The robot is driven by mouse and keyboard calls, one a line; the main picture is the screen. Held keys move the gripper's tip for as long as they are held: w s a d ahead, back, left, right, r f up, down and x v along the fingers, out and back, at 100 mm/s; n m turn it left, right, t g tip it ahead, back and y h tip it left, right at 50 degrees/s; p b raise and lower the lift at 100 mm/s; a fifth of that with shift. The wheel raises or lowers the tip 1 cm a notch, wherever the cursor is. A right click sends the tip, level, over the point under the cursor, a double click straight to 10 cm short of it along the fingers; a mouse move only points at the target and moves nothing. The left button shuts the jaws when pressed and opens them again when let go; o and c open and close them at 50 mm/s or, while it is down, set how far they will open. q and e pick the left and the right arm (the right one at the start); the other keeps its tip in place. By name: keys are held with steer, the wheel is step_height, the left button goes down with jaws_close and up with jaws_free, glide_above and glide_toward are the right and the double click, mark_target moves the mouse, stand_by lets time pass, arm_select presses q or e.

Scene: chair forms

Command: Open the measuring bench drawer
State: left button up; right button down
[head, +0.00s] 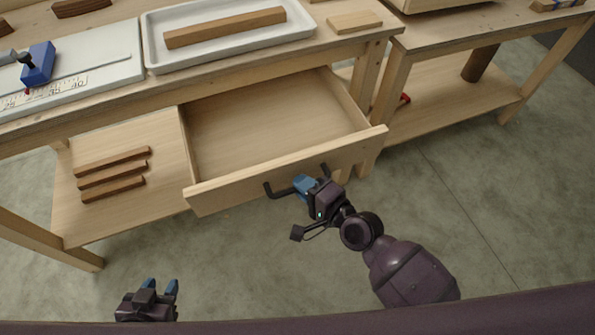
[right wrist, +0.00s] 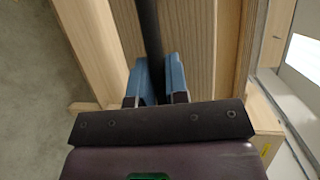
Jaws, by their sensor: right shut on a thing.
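The measuring bench drawer (head: 270,130) is pulled well out from under the bench top, and its inside is empty. Its dark bar handle (head: 283,193) is on the front panel. My right gripper (head: 306,186) is shut on the handle. In the right wrist view the dark handle bar (right wrist: 150,35) runs between the blue fingers (right wrist: 158,80) of that gripper. My left gripper (head: 160,288) is low at the left, above the floor and away from the drawer. Its two blue fingertips are apart with nothing between them.
On the bench top are a white tray (head: 152,55) with a wooden bar (head: 225,27), a wooden block (head: 354,22) and a blue clamp-like tool (head: 38,63). Several dark wood strips (head: 112,174) lie on the lower shelf. Another bench (head: 460,100) stands at the right. The floor in front is clear.

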steer(key=s, duration=0.2)
steer(key=s+d, duration=0.1)
steer(key=shift+s+d, duration=0.15)
steer(key=shift+s, duration=0.25)
steer(key=c, duration=1.1)
jaws_free()
steer(key=shift+c, duration=0.2)
steer(key=v, duration=1.1)
